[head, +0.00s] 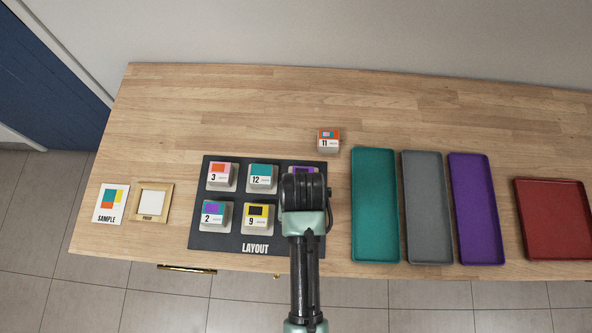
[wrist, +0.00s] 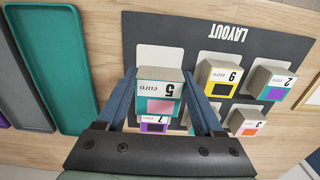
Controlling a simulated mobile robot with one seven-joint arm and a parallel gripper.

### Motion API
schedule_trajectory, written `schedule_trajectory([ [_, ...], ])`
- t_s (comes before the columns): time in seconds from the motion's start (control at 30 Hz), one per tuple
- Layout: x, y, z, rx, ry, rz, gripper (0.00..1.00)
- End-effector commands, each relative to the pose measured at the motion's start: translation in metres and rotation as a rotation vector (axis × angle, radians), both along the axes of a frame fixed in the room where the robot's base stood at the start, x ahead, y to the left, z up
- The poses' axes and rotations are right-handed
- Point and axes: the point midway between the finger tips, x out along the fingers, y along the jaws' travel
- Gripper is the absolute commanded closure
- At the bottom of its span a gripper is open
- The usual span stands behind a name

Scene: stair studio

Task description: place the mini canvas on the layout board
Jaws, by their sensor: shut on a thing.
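My gripper (wrist: 160,72) is shut on a mini canvas, a small grey block (wrist: 158,90) marked 5 with a teal and pink face. In the wrist view the block sits between both fingers, over or just in front of a pale square pad (wrist: 160,57) on the dark layout board (wrist: 135,32). I cannot tell whether it touches the pad. In the head view my gripper (head: 305,195) covers the right end of the layout board (head: 215,239), and the held block is hidden. Blocks marked 3 (head: 220,175), 12 (head: 262,177), 2 (head: 214,214) and 9 (head: 257,216) stand on the board.
A purple-faced block (head: 302,170) stands on the board, partly behind my arm. A block marked 11 (head: 328,140) is on the table behind the board. Teal (head: 375,205), grey (head: 427,207), purple (head: 475,208) and red (head: 553,218) trays lie right. Sample card (head: 111,203) and proof frame (head: 165,203) lie left.

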Motion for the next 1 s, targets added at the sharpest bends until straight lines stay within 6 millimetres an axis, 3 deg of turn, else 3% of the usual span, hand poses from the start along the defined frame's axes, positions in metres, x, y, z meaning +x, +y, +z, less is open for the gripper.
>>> schedule_trajectory([
  [0.4, 0.000, 0.000, -0.049, 0.000, 0.000, 0.000, 0.85],
  [0.83, 0.001, 0.000, -0.056, -0.001, -0.002, -0.001, 0.85],
  [0.87, 0.001, 0.000, -0.056, -0.001, -0.002, -0.001, 0.29],
  [1.0, 0.001, 0.000, -0.055, -0.001, -0.002, -0.001, 0.04],
])
